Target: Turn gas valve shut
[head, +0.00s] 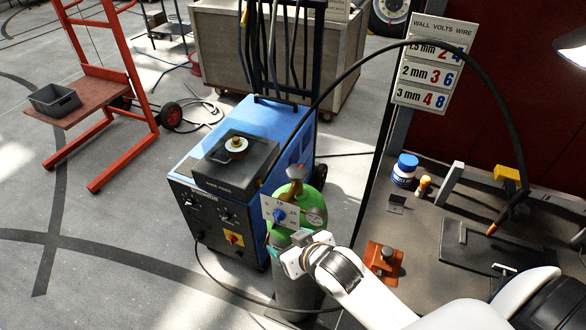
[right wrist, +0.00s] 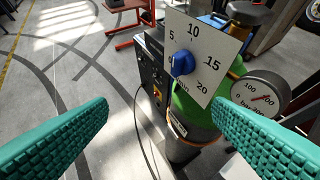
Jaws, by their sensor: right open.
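A green gas bottle (head: 311,196) stands beside the blue welder. A white dial plate (head: 270,213) with a blue knob (head: 279,216) is on its front. In the right wrist view the dial plate (right wrist: 207,41) reads 5, 10, 15, 20, and the blue knob (right wrist: 182,63) is seen closely. A round pressure gauge (right wrist: 262,92) is at right. A brownish valve top (head: 296,172) sits above the bottle; it shows partly in the right wrist view (right wrist: 251,12). My right gripper (right wrist: 160,112) is open, its teal fingers apart and empty, just short of the knob. My left gripper is out of view.
The blue welder (head: 262,125) stands left of the bottle. A bench (head: 427,236) at right holds an orange block (head: 384,257), a blue-lidded jar (head: 405,168) and a dark plate (head: 480,248). A black hose (head: 340,75) arches overhead.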

